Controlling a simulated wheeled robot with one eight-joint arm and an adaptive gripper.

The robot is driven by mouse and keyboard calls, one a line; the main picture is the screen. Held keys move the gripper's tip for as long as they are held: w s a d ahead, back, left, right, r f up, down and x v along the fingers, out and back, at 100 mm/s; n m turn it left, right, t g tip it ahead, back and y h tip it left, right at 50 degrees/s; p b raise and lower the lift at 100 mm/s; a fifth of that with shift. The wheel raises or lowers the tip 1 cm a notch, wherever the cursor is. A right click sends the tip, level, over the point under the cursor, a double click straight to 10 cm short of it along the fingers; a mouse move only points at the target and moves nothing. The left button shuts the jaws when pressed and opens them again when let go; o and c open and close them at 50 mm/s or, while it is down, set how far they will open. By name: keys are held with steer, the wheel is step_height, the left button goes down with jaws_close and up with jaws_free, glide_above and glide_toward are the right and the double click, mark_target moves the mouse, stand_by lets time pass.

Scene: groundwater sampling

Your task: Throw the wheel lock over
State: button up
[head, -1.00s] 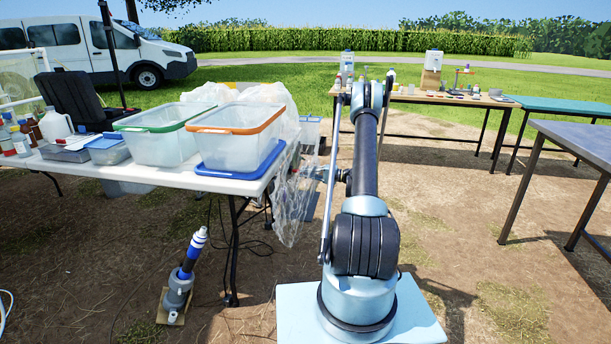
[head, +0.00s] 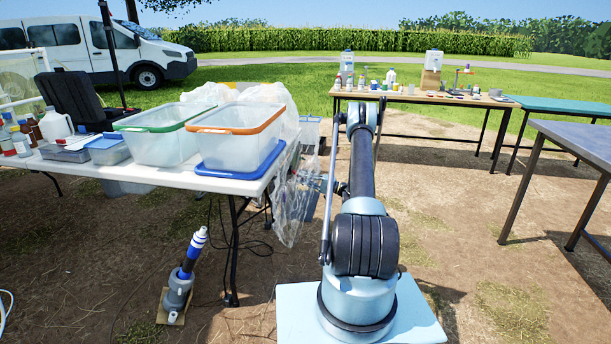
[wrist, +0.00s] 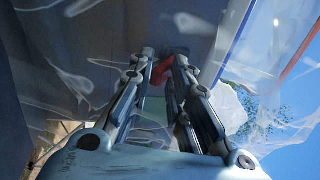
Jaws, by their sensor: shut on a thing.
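The wheel lock shows as a small red piece (wrist: 161,72) at the fingertips in the wrist view. My gripper (wrist: 164,64) is shut on it, its two fingers drawn close together around the red piece. The part behind it is dark and hard to make out. In the head view my gripper (head: 314,182) is low beside the right end of the white table, partly behind clear plastic film. The red piece cannot be seen in the head view.
Clear plastic film (head: 287,205) hangs from the white table's (head: 160,176) right end, close to my gripper. Two clear tubs stand on that table. A grey pump-like device (head: 180,285) stands on the ground at left. Open ground lies to the right.

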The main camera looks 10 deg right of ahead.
steer(key=shift+a+f, duration=0.1)
steer(key=shift+c, duration=0.2)
steer(key=shift+o, duration=0.5)
steer(key=shift+w+a+f+t+y, duration=0.25)
steer(key=shift+a+f+t+y, duration=0.05)
steer(key=shift+a+f+y, duration=0.7)
steer(key=o, duration=0.7)
steer(key=shift+c, duration=0.2)
steer(key=shift+d, duration=0.15)
steer(key=v, duration=0.7)
steer(key=shift+d, duration=0.25)
